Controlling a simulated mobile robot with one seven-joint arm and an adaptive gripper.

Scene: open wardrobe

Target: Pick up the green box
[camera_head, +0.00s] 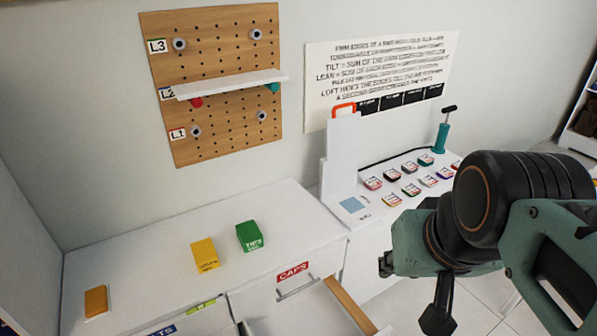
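The green box (250,236) stands upright on the white counter, near its middle, with pale lettering on its front. A yellow box (204,254) stands just left of it, with a small gap between them. My gripper (437,308) is the black end hanging below my green and black arm at the right. It is well to the right of the green box and apart from it. My wrist hides part of it, and its fingers cannot be made out clearly.
An orange block (96,300) lies at the counter's left. Below the front edge, a drawer labelled CAPS (293,271) stands open. A pegboard (215,80) with a white shelf (230,84) hangs behind. A side table (352,207) at the right holds several small labelled items.

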